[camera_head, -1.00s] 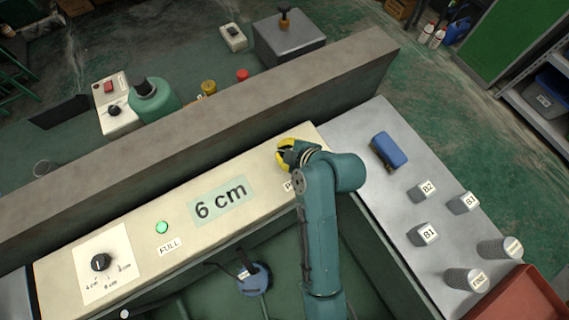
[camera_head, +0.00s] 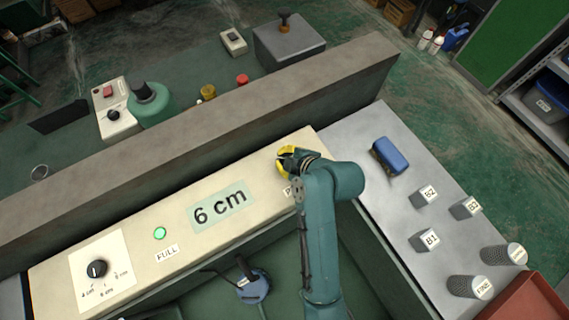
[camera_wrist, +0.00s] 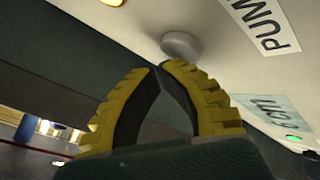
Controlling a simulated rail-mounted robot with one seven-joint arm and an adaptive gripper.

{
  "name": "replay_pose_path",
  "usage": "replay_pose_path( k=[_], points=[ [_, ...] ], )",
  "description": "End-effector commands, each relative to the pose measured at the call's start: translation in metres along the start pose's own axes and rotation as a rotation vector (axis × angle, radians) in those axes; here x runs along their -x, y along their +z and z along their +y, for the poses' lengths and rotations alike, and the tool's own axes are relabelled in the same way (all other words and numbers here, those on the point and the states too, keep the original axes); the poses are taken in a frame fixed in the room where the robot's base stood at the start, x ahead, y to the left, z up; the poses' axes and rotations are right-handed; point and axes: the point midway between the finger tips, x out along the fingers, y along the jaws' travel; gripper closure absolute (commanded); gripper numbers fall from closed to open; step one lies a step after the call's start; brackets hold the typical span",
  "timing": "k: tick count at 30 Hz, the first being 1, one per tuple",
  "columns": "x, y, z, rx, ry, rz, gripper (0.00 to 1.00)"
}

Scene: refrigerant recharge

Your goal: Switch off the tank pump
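My gripper (camera_head: 287,160) is over the right end of the cream panel (camera_head: 130,218) in the head view, beside a partly hidden label. In the wrist view its yellow, ridged fingers (camera_wrist: 162,68) meet at the tips with nothing between them. A round grey button (camera_wrist: 181,45) sits on the panel just beyond the fingertips, near a label reading "PUM" (camera_wrist: 265,22). I cannot tell whether the tips touch it. In the head view the button is hidden by my gripper.
The panel also carries a "6 cm" display (camera_head: 221,205), a lit green FULL lamp (camera_head: 159,233) and a black dial (camera_head: 96,268). A long raised wall (camera_head: 200,145) runs behind it. A grey bench (camera_head: 370,130) at right holds a blue block (camera_head: 389,155) and labelled grey pieces.

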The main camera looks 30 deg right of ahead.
Motion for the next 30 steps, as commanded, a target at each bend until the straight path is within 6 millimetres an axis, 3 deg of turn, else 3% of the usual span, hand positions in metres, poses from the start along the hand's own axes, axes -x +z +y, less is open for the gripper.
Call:
replay_pose_path(
  k=[30],
  points=[
    [-0.0067,0.0050,-0.0053,-0.001,-0.002,-0.001,1.00]
  ],
)
